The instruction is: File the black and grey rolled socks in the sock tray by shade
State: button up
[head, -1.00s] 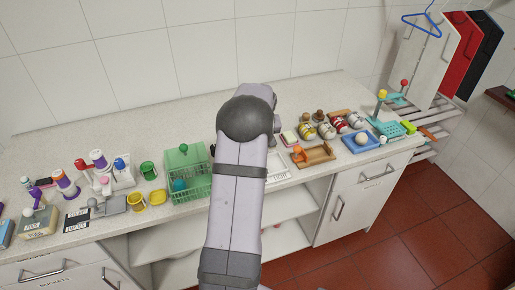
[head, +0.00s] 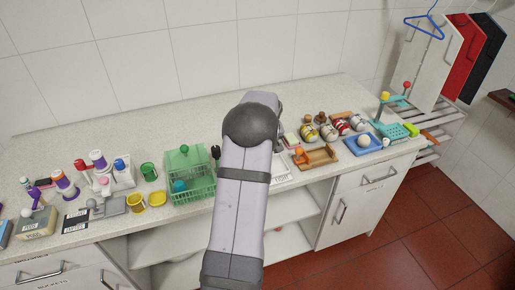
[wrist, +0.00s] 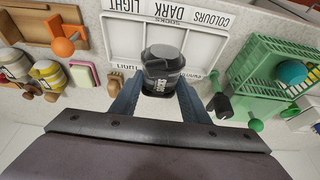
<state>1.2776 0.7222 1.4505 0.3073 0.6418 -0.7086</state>
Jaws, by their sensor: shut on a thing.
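My gripper (wrist: 162,92) is shut on a dark rolled sock (wrist: 163,62) with pale lettering, seen in the wrist view. The sock is held over the white sock tray (wrist: 110,45), whose compartments have labels reading LIGHT, DARK and COLOURS. The held sock and my fingers hide part of the tray, and I cannot tell how high the sock is above it. In the head view my arm hides the gripper and the sock; only an edge of the tray (head: 281,174) shows right of my arm. I cannot make out a separate grey sock.
A green wire crate (wrist: 255,85) stands close beside the tray, with a dark-handled object (wrist: 220,104) near it. On the other side are a wooden rack (wrist: 30,22) with an orange piece, a pink sponge (wrist: 84,74) and several striped rolls. Bottles and tins crowd the counter's left.

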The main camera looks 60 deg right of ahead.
jog(key=shift+f+b, duration=0.75)
jog(key=shift+f, duration=0.9)
jog(key=o, duration=1.1)
jog(key=shift+o, duration=0.2)
jog(key=shift+r, duration=0.1)
jog(key=shift+b+v, duration=1.4)
jog(key=shift+v, duration=2.2)
